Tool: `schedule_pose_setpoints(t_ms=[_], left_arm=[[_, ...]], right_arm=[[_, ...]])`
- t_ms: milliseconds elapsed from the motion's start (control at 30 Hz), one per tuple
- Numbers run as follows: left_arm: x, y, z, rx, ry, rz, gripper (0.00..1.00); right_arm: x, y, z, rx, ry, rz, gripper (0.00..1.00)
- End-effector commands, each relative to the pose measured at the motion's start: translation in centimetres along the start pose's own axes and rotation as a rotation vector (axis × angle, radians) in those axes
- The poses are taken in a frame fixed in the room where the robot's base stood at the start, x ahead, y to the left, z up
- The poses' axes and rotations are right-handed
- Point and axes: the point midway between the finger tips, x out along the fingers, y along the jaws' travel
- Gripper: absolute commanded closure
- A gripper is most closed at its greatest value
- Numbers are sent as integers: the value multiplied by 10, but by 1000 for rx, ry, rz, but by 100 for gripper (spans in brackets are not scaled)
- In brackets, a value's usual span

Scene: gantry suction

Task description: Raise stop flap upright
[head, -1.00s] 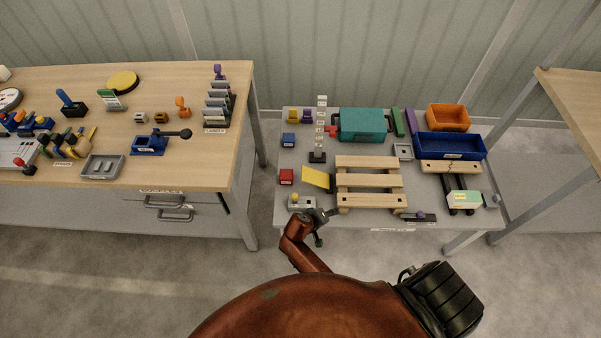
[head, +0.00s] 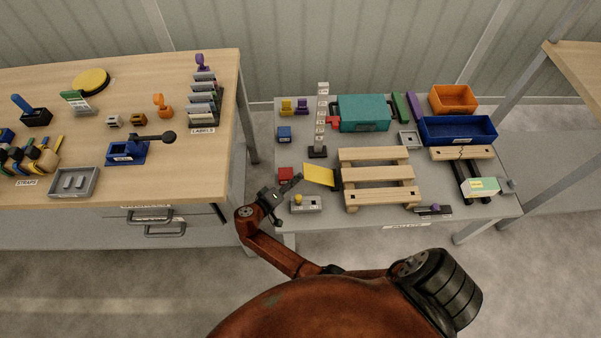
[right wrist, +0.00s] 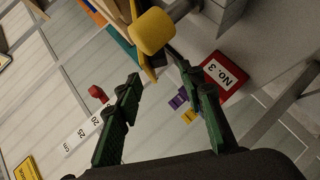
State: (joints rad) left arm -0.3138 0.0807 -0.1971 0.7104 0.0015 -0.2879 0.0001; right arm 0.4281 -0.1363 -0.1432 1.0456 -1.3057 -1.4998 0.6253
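The yellow stop flap (head: 320,174) leans at a slant at the left end of the wooden pallet (head: 377,178); it is not upright. My right gripper (head: 292,186) is just left of the flap, at the front left of the grey table, and appears apart from it. In the right wrist view its two green fingers (right wrist: 163,100) are spread with nothing held between them. A yellow part (right wrist: 153,32), which looks like the flap's end, shows close beyond the fingertips. My left gripper is not in view.
The wooden workbench (head: 215,158) is to the left.

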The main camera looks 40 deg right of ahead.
Motion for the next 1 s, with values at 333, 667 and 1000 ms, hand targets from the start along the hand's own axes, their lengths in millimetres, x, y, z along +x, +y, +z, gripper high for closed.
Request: schedule_pose_setpoints(t_ms=[333, 667, 1000], left_arm=[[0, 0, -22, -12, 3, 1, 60], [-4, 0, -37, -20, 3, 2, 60], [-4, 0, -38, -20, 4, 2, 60]], right_arm=[[47, -1, 0, -1, 0, 1, 64], [75, -2, -1, -2, 3, -1, 64], [76, -1, -1, -1, 2, -2, 70]])
